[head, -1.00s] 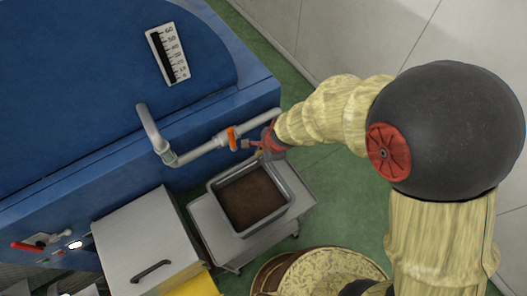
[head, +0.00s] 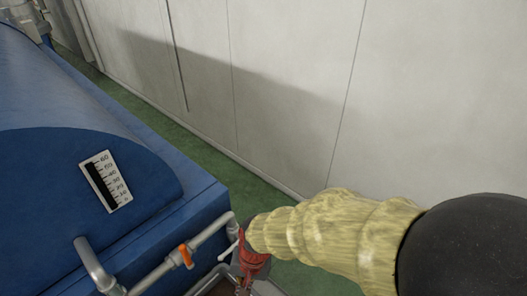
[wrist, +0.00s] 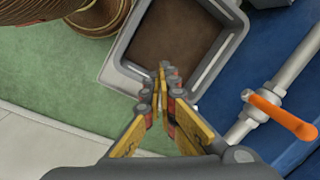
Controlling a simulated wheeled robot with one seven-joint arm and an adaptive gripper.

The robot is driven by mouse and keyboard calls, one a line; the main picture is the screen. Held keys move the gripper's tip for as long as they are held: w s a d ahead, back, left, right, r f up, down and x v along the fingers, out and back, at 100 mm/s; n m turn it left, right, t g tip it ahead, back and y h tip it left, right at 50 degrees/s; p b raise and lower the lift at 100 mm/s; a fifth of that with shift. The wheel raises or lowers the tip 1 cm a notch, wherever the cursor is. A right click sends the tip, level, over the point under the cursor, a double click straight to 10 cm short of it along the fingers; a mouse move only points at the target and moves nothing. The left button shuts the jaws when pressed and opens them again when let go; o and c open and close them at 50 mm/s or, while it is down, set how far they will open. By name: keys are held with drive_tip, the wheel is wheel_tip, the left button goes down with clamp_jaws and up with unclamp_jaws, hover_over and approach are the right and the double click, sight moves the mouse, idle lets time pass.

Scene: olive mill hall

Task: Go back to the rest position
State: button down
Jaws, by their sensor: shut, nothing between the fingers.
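My gripper (wrist: 163,84) shows in the wrist view with its yellow and red fingers together and nothing between them. It hangs over the near edge of a grey tray (wrist: 122,68) with a dark brown surface inside. In the head view my gripper (head: 243,284) is at the bottom edge, partly cut off, beside the pipe on the blue machine. My arm reaches in from the lower right of that view.
A blue machine (head: 160,225) with a black-and-white scale (head: 106,181) fills the left. Its grey pipe carries an orange valve handle (head: 186,256), also in the wrist view (wrist: 284,117). A pale wall (head: 270,80) stands behind a green floor strip (head: 150,118).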

drive_tip(key=s+d+r+t+h+b, duration=0.1)
drive_tip(key=d+r+t+b, duration=0.2)
drive_tip(key=d, duration=0.9)
drive_tip(key=s+d+r+n+t+h+b, duration=0.1)
drive_tip(key=s+d+r+t+b, duration=0.1)
drive_tip(key=d+r+b, duration=0.6)
drive_tip(key=d+t, duration=0.1)
drive_tip(key=d, duration=0.3)
drive_tip(key=shift+d+r, duration=0.35)
drive_tip(key=shift+a+n, duration=0.15)
drive_tip(key=shift+n, duration=0.15)
